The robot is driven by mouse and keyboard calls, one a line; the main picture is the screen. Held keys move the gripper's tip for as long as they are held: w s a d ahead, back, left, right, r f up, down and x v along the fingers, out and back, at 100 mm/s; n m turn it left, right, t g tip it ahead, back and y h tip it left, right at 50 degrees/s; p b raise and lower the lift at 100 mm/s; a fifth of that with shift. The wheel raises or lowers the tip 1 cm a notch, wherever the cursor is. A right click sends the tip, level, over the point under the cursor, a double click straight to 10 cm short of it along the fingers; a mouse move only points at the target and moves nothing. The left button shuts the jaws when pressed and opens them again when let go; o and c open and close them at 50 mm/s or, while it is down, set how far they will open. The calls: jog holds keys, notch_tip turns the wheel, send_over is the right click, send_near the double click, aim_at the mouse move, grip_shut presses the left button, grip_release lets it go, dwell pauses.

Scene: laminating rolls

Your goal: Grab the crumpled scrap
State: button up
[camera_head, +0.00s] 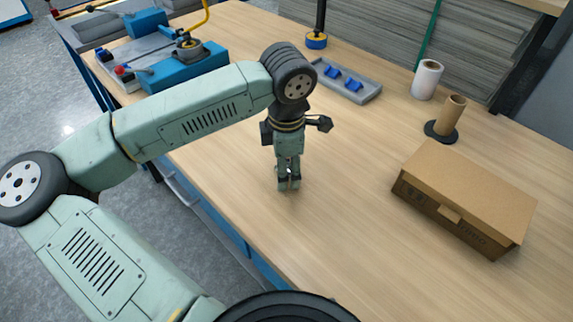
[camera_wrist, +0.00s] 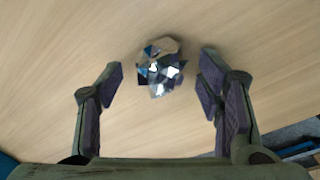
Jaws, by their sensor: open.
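The crumpled scrap (camera_wrist: 160,70) is a small, shiny, faceted silver ball with a tan patch on its upper side. In the wrist view it lies on the wooden table (camera_wrist: 60,50), between and slightly beyond my fingertips. My gripper (camera_wrist: 160,82) is open, with one finger on each side of the scrap and a clear gap on both sides. In the head view my gripper (camera_head: 288,185) points down at the middle of the table. There a small bit of the scrap may show between the fingers, but the gripper mostly hides it.
A cardboard box (camera_head: 465,195) stands at right. Behind it are a cardboard tube on a dark base (camera_head: 450,116) and a white roll (camera_head: 427,79). A grey tray with blue pieces (camera_head: 350,84) lies behind my arm. A blue machine (camera_head: 175,75) sits at back left. The front table is clear.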

jog(key=c, duration=0.8)
jog(key=shift+r, duration=0.15)
